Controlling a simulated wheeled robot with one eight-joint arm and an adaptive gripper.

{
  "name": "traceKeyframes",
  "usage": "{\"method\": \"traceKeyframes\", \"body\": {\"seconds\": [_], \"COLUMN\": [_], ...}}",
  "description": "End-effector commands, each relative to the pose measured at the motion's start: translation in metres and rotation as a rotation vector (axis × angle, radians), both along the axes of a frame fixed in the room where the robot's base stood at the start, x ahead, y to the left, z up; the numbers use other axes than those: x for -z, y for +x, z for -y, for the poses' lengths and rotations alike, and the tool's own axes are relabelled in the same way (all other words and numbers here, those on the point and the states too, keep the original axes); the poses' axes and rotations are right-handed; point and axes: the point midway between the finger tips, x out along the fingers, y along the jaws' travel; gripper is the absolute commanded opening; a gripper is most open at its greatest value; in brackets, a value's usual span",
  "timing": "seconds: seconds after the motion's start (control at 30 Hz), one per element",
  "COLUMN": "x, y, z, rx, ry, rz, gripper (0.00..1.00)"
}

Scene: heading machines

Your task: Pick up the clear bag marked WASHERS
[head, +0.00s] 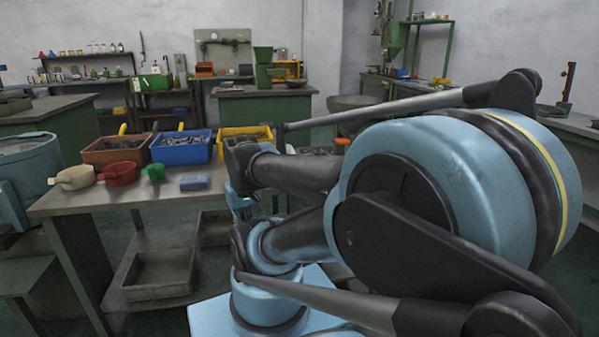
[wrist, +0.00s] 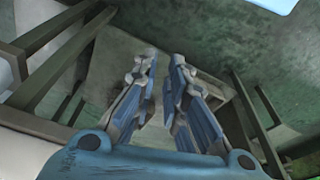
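I cannot make out a clear bag marked WASHERS in either view. The worktable (head: 85,200) stands left of centre in the head view, and my arm covers its right part. My gripper (wrist: 163,58) shows in the wrist view with its two blue and grey fingers apart and nothing between them.
On the worktable stand a brown bin (head: 112,152), a blue bin (head: 182,150) and a yellow bin (head: 228,133), with dark contents. Trays (head: 158,273) sit below.

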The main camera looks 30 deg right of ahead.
Motion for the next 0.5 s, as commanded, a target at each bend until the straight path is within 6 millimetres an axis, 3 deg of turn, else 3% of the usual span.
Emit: {"method": "traceKeyframes", "body": {"seconds": [0.37,0.5], "x": [0.000,-0.013], "y": [0.000,-0.002], "z": [0.000,0.004], "rx": [0.001,0.043], "ry": [0.000,0.004], "rz": [0.000,0.008], "gripper": [0.12,0.12]}}
